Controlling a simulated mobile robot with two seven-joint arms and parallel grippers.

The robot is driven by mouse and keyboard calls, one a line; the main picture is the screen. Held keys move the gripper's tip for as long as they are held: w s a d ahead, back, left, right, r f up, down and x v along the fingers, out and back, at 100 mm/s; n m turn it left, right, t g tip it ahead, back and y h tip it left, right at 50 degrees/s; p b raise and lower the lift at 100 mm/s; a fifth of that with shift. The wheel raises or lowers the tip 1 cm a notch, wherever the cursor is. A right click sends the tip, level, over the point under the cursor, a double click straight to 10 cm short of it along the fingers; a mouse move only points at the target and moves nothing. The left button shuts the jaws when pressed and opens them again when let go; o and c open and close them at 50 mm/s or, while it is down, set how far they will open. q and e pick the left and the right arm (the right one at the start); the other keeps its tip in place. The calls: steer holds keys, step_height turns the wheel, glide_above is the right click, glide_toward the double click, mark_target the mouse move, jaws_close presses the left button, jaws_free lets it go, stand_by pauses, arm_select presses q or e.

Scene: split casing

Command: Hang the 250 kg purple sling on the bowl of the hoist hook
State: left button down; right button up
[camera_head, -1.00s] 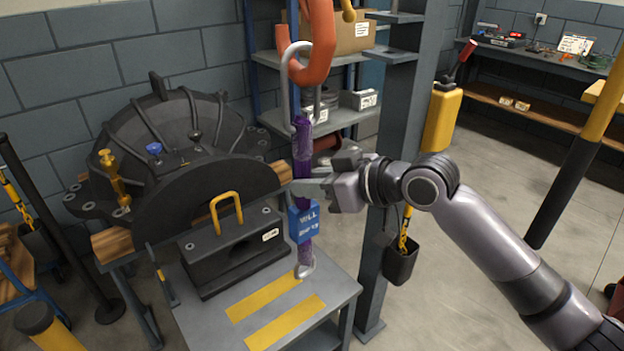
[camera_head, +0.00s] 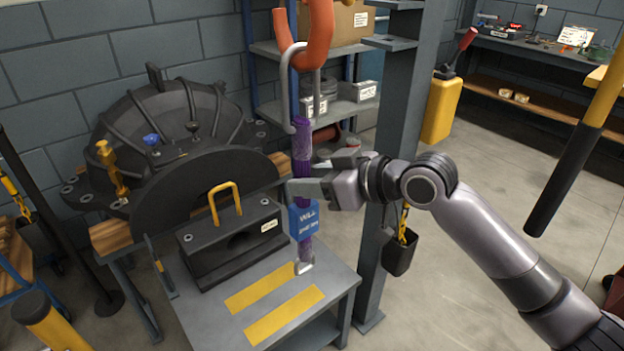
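The purple sling (camera_head: 301,148) hangs upright, with a blue tag (camera_head: 304,219) low on it and a grey metal end fitting (camera_head: 303,267) at the bottom. A long grey ring (camera_head: 285,90) at its top overlaps the orange hoist hook (camera_head: 318,38). The ring's top lies in the hook's opening and its right limb passes behind the hook; I cannot tell whether it rests on the bowl. My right gripper (camera_head: 303,187) crosses the sling just above the tag and appears shut on it. My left gripper is not in view.
A grey table (camera_head: 330,285) with yellow stripes stands below the sling. A black block with a yellow handle (camera_head: 226,200) and a large black casing half (camera_head: 170,115) are left. A grey post (camera_head: 405,90) stands close behind my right wrist. Shelves are behind.

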steer(key=shift+o, duration=0.7)
steer(key=shift+b+v, duration=0.5)
steer(key=shift+v, duration=2.95)
steer(key=s+d+f+m+t+h, duration=0.2)
steer(key=f+m, duration=0.1)
steer(key=f, duration=0.7)
steer(key=s+d+f+m+t+h, duration=0.1)
steer(key=s+d+f+m, duration=0.15)
steer(key=f, duration=0.75)
steer(key=s+d+f+m+h, duration=0.1)
steer(key=s+d+f+h, duration=0.2)
steer(key=s+f, duration=0.4)
steer(key=s+d+f+m+h, duration=0.2)
steer(key=s+d+f, duration=0.3)
steer(key=s+f, duration=0.3)
steer(key=shift+s+d+f+g+h, duration=0.15)
steer(key=shift+s+f+g+h, duration=0.2)
steer(key=shift+s, duration=0.3)
